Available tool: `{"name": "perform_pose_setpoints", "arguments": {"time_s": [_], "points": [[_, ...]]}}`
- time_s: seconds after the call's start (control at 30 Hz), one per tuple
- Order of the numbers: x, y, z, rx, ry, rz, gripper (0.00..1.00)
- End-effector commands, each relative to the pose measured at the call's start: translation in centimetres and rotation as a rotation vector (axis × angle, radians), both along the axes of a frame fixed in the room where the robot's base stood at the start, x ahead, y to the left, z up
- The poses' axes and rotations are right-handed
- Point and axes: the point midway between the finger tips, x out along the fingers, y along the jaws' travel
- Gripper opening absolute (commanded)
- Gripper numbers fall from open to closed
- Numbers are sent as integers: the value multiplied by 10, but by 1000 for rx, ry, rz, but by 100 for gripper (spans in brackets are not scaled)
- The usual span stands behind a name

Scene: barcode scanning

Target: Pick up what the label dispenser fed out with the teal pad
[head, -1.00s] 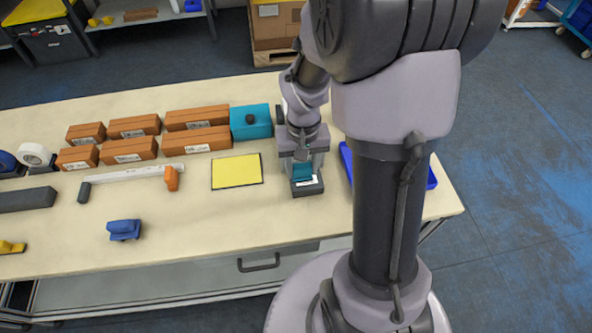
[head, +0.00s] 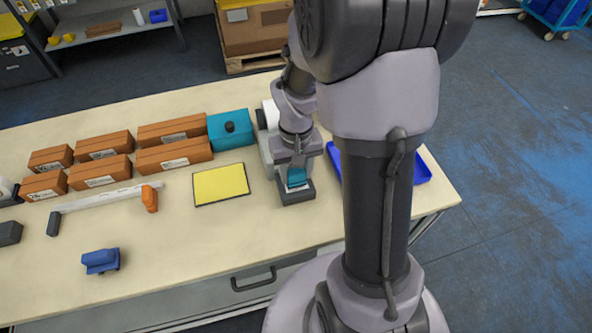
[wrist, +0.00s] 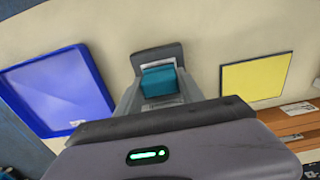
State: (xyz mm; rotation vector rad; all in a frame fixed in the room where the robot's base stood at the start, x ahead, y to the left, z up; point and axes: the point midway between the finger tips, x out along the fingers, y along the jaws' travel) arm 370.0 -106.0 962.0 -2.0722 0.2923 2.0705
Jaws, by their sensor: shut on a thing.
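My gripper (head: 297,165) is shut on the teal pad (head: 297,178) and holds it over the grey front plate of the label dispenser (head: 298,196). In the wrist view the teal pad (wrist: 158,80) sits between the fingers, above the dispenser's dark plate (wrist: 155,55). A thin white strip of the label (wrist: 158,64) shows at the pad's far edge; the pad hides most of it. I cannot tell whether the pad touches the label. Much of the dispenser is hidden behind my gripper.
A yellow mat (head: 221,184) lies left of the dispenser, with a teal block (head: 231,130) and several brown boxes (head: 174,153) behind. A blue tray (head: 415,172) stands to the right, partly behind my arm. A blue stamp-like object (head: 101,261) lies front left.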

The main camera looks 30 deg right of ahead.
Motion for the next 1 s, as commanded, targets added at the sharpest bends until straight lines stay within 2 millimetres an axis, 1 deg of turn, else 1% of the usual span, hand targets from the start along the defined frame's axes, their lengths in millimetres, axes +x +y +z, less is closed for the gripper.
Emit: {"name": "perform_pose_setpoints", "arguments": {"time_s": [0.57,1.0], "points": [[0,0,0,0,0,0,0],[0,0,-6,0,0,0,0]]}}
